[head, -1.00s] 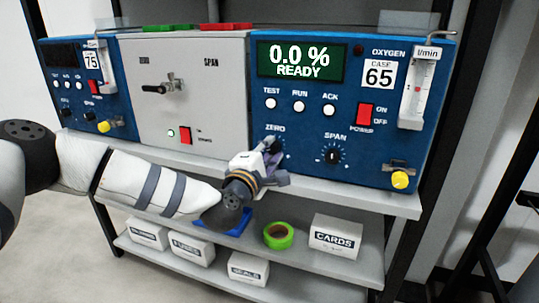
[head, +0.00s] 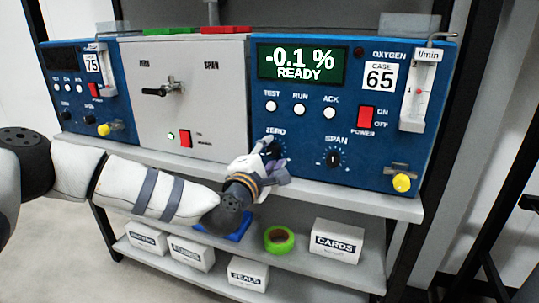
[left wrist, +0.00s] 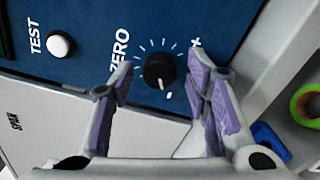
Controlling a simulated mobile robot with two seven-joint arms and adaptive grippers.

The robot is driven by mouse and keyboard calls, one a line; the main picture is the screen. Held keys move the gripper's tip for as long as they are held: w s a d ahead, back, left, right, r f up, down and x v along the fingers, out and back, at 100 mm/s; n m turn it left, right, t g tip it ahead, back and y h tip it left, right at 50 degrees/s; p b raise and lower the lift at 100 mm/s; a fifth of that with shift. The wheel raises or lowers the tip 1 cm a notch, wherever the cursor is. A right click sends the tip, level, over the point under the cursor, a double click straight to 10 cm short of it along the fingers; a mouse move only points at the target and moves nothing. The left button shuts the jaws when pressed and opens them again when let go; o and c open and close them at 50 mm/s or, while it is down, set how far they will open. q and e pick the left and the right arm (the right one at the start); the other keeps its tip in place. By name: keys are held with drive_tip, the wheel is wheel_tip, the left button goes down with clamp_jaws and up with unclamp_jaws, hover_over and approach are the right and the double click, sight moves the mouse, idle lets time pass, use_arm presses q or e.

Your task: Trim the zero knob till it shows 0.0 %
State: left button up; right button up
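The black zero knob (left wrist: 159,70) shows in the left wrist view, its white pointer line near the minus side of the dial. In the head view it is mostly hidden behind my left gripper (head: 266,150). My left gripper (left wrist: 160,82) is open, with one purple-padded finger on each side of the knob and a visible gap to it on both sides. The display (head: 302,63) on the blue case 65 analyser (head: 350,165) reads -0.1 % and READY. My right gripper is not in view.
The span knob (head: 334,157) is right of the zero knob. TEST, RUN and ACK buttons sit above, and a red power switch (head: 365,117) to the right. A grey valve panel (head: 215,110) adjoins on the left. Green tape (head: 279,239) lies on the shelf below.

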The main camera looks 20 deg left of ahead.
use_arm(q)
drive_tip(key=s, duration=1.2)
drive_tip(key=shift+a, duration=0.2)
drive_tip(key=s+d+f+m+g+h+p, duration=0.1)
drive_tip(key=s+d+f+m+g+p, duration=0.2)
drive_tip(key=s+f, duration=0.45)
drive_tip(key=s+d+f+m+g+h+p, duration=0.1)
drive_tip(key=s+d+f+m+g+h, duration=0.15)
drive_tip(key=s+f+m+g, duration=0.45)
drive_tip(key=s+d+f+m+g+h+p, duration=0.1)
drive_tip(key=s+d+f+m+g+p, duration=0.1)
drive_tip(key=s+d+f, duration=0.5)
drive_tip(key=s+a+m+g+y+p, duration=0.2)
drive_tip(key=s+a+m+g, duration=0.2)
drive_tip(key=s, duration=0.9)
drive_tip(key=s+a+m+g+y+p, duration=0.2)
drive_tip(key=s+a+m+g+y, duration=0.1)
drive_tip(key=s+a, duration=0.8)
drive_tip(key=s+m+g, duration=0.1)
drive_tip(key=s+m, duration=0.1)
drive_tip(key=s, duration=0.1)
drive_tip(key=shift+s+g, duration=0.2)
drive_tip(key=shift+g, duration=0.1)
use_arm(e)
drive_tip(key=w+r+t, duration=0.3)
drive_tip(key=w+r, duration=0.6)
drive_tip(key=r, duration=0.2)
